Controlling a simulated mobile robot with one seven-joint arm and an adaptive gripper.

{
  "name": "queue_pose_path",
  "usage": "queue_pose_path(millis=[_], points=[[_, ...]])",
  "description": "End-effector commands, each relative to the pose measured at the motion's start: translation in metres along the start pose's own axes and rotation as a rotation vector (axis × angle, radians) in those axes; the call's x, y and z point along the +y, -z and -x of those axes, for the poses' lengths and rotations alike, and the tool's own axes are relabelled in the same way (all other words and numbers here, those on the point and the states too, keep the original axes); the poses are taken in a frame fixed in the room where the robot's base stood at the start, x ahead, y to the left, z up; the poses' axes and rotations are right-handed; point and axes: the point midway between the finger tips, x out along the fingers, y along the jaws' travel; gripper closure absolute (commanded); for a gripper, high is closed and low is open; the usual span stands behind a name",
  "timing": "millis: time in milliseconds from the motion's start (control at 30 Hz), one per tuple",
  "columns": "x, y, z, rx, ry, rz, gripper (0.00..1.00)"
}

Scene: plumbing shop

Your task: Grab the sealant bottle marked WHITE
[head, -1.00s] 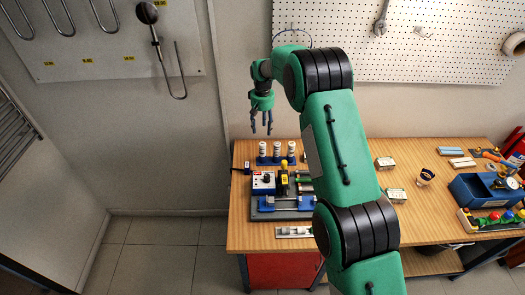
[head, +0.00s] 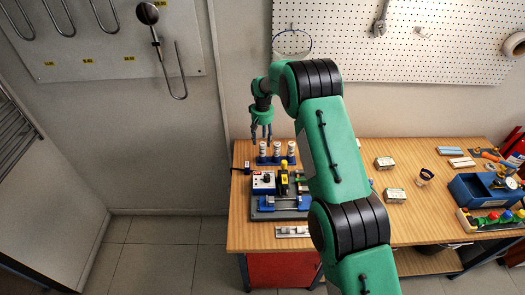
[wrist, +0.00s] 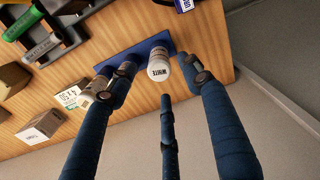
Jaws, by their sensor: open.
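The sealant bottle marked WHITE (wrist: 160,69) stands in a blue holder (wrist: 136,54) in the wrist view, its white cap toward the camera. In the head view it appears to be the leftmost bottle (head: 262,149) of the row. My gripper (head: 262,133) hangs pointing down just above that bottle. In the wrist view my gripper (wrist: 164,80) is open, with the WHITE bottle between the spread outer fingertips. No grip on it shows. Other bottles (wrist: 98,86) stand beside it, partly hidden by my left finger; their cap markings are unreadable.
A bench device with a blue-and-grey base (head: 285,201) stands in front of the bottles. Small boxes (head: 385,163) lie further right on the wooden bench (head: 430,217). The bench's left end is close by. The pegboard wall (head: 400,50) rises behind.

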Motion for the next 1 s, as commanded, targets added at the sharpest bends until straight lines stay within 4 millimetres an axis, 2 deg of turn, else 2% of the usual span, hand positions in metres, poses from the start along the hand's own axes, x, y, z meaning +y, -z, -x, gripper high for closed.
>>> queue_pose_path(millis=[167, 600, 1000], points=[[0.000, -0.001, -0.009, -0.003, 0.000, 0.000, 0.50], [-0.001, -0.002, -0.049, -0.001, 0.000, 0.000, 0.50], [-0.001, -0.002, -0.052, 0.000, 0.000, 0.000, 0.50]])
